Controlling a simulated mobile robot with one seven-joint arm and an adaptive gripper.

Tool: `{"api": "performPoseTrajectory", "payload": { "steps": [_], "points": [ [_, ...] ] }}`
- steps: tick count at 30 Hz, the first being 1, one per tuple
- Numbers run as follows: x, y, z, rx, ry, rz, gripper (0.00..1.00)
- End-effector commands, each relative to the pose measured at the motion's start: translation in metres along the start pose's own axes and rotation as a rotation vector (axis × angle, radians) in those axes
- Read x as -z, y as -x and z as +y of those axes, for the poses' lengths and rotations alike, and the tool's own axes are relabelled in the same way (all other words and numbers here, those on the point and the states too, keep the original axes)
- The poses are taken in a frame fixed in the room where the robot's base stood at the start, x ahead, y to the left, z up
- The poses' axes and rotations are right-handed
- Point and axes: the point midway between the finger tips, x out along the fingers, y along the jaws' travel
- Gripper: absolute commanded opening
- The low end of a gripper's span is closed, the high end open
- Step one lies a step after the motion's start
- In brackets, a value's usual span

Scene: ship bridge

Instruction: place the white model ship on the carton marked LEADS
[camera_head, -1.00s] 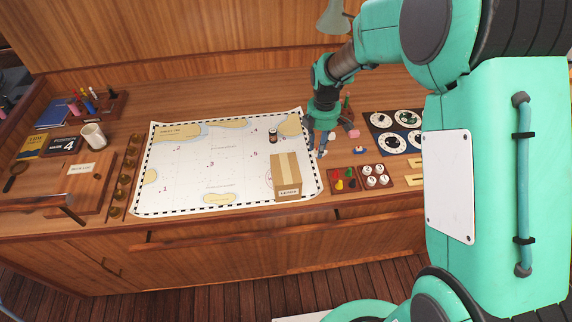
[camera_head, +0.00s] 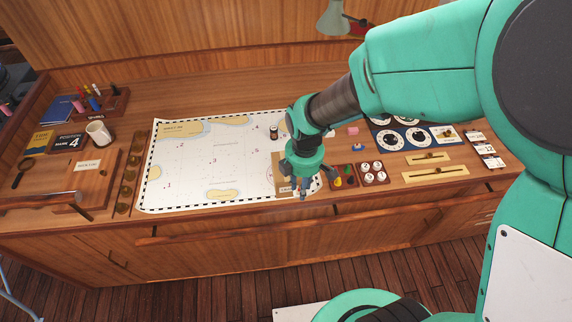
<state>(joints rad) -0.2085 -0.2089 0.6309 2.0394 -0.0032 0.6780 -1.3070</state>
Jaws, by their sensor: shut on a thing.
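The carton (camera_head: 278,168) stands on the right part of the chart, and my arm and gripper hide much of it, including most of its label. My gripper (camera_head: 299,190) points down in front of the carton's right side. Its fingers are shut on a small pale thing, mostly hidden by the fingers, which I take to be the white model ship. I cannot tell whether it touches the carton. A blue model ship (camera_head: 358,147) and a pink one (camera_head: 352,131) are on the desk to the right.
A tray of coloured pieces (camera_head: 345,181) and one of white round pieces (camera_head: 374,173) are close to the gripper's right. A small dark jar (camera_head: 274,132) stands behind the carton. The chart (camera_head: 190,170) is clear to the left. The desk's front edge is near.

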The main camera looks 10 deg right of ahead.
Motion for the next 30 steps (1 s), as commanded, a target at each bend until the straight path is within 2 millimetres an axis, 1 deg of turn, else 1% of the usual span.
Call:
{"api": "performPoseTrajectory", "payload": {
  "steps": [8,11,14,20,30],
  "points": [
    [0.0,0.0,0.001,0.0,0.0,0.0,0.08],
    [0.001,-0.001,0.004,0.001,0.0,0.0,0.08],
    [0.003,-0.001,0.012,0.001,0.0,0.0,0.08],
    [0.009,-0.004,0.038,0.001,0.0,0.0,0.08],
    [0.023,-0.009,0.091,0.001,0.0,0.0,0.08]
  ]
}}
